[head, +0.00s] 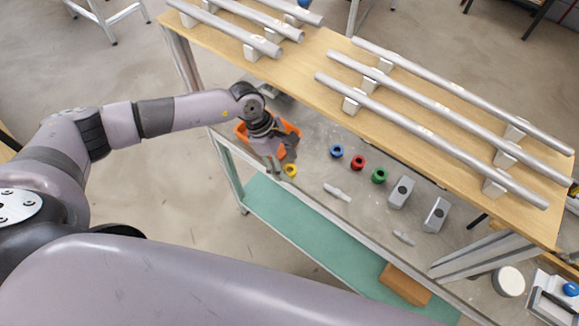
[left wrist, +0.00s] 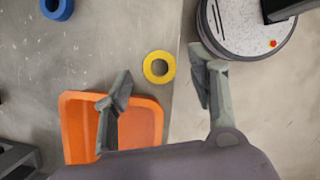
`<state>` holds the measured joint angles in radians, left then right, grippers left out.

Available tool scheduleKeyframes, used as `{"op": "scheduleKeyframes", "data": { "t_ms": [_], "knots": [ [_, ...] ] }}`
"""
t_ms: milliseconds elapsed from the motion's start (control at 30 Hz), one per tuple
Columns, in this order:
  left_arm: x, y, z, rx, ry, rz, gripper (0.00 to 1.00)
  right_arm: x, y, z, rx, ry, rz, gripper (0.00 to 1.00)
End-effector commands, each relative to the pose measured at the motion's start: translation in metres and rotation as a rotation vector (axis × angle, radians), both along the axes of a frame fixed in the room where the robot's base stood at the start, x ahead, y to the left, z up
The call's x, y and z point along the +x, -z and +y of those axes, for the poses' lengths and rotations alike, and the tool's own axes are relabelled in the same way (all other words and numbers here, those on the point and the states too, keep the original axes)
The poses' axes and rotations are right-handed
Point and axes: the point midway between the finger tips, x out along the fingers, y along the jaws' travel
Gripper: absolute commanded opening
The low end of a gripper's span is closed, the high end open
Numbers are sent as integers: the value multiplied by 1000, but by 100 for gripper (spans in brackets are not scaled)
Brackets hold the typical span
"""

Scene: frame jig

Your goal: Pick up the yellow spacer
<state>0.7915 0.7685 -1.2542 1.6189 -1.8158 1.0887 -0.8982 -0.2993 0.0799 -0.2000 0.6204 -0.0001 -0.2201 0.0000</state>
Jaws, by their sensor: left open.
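The yellow spacer (head: 290,170) is a small ring lying flat on the grey tabletop near its front edge. In the left wrist view the yellow spacer (left wrist: 159,67) lies just beyond the fingertips, between their lines and close to the table edge. My left gripper (head: 277,172) is open and empty, pointing down beside the spacer. In the left wrist view the left gripper (left wrist: 162,88) shows its two fingers well apart, with no contact on the spacer. My right gripper is not in view.
An orange bin (head: 242,133) stands under my left wrist, close to the spacer. Blue (head: 337,151), red (head: 358,162) and green (head: 379,175) rings lie to the right. A wooden shelf (head: 310,70) with metal tubes rises behind. Grey blocks (head: 401,192) stand farther right.

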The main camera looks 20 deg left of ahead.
Motion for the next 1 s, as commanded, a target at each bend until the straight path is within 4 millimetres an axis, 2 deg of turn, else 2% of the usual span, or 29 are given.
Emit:
{"op": "scheduleKeyframes", "data": {
  "t_ms": [167,400,1000],
  "knots": [
    [0,15,-7,0,0,1,53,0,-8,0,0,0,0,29],
    [0,17,-7,0,1,-1,52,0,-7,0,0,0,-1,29],
    [0,16,-7,0,1,-1,12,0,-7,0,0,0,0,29]
  ]
}}
